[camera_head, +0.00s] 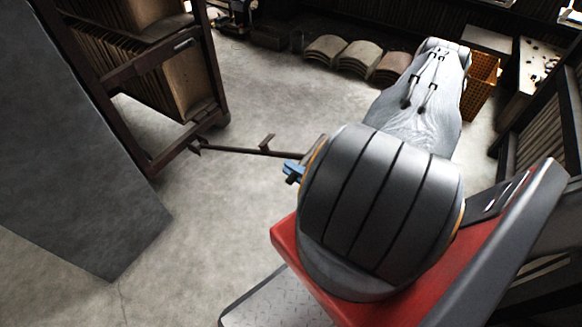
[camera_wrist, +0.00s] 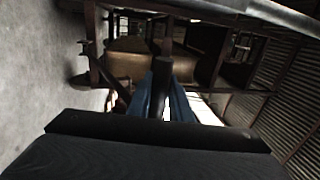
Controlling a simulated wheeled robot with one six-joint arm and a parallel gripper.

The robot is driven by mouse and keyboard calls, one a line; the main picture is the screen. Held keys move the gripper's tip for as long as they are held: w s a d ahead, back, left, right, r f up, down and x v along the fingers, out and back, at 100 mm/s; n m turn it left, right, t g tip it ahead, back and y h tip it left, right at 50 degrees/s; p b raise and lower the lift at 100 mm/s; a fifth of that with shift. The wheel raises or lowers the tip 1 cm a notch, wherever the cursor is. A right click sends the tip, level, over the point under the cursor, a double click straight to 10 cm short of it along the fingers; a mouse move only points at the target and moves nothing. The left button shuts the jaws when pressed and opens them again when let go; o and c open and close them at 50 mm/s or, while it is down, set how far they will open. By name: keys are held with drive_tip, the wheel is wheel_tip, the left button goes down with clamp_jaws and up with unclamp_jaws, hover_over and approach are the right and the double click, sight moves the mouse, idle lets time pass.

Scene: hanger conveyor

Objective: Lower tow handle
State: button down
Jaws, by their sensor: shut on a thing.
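The tow handle (camera_head: 240,151) is a thin dark brown bar. In the head view it runs from the low front of a brown cart (camera_head: 150,150) to the right, towards my arm, with a small bracket (camera_head: 267,143) standing up from it. Its right end is partly hidden by my arm. My gripper (camera_head: 292,172) shows there only as a bit of blue beside the bar's end. In the wrist view the blue fingers of my gripper (camera_wrist: 163,105) are closed around a dark bar (camera_wrist: 161,76), part of the handle. The handle's height above the floor is hard to judge.
The cart carries upright panels (camera_head: 185,85). A grey pillar (camera_head: 70,140) stands at the left. Stacks of curved boards (camera_head: 340,52) and an orange basket (camera_head: 481,85) lie at the back. The concrete floor (camera_head: 190,240) around the handle is clear.

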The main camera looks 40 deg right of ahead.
drive_tip(key=shift+s+d+r, duration=0.1)
drive_tip(key=shift+d+r, duration=0.1)
drive_tip(key=shift+r, duration=0.1)
drive_tip(key=c, duration=1.7)
unclamp_jaws()
drive_tip(key=shift+c, duration=0.2)
drive_tip(key=shift+o, duration=0.6)
drive_tip(key=shift+s, duration=0.1)
drive_tip(key=shift+a+f, duration=0.1)
drive_tip(key=v, duration=0.7)
drive_tip(key=shift+s+p, duration=0.3)
drive_tip(key=shift+p, duration=0.05)
drive_tip(key=shift+f, duration=0.15)
